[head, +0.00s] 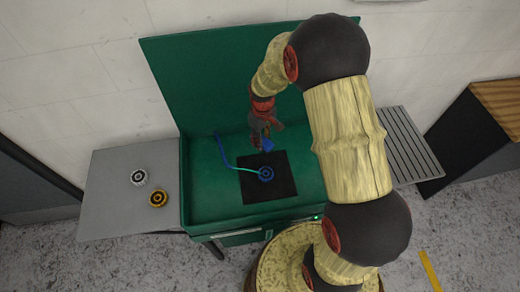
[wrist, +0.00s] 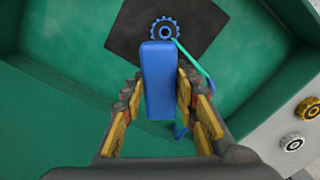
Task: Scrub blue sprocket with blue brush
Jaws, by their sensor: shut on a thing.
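The blue sprocket (head: 266,174) lies on a black mat (head: 284,186) inside the green basin. In the wrist view the sprocket (wrist: 165,29) shows just beyond the far end of the blue brush (wrist: 158,80). My gripper (head: 262,136) is shut on the blue brush, which sits between its yellow-padded fingers in the wrist view (wrist: 160,95). The brush (head: 267,145) is above the mat, close to the sprocket. The brush's bristles are hidden, and I cannot tell whether it touches the sprocket.
A blue-green hose (head: 228,165) curves across the green basin (head: 205,190) to the sprocket. A silver sprocket (head: 138,177) and a yellow sprocket (head: 158,198) lie on the grey left shelf (head: 110,205). A slatted rack (head: 410,145) is at right. The basin's tall back panel (head: 200,80) stands behind.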

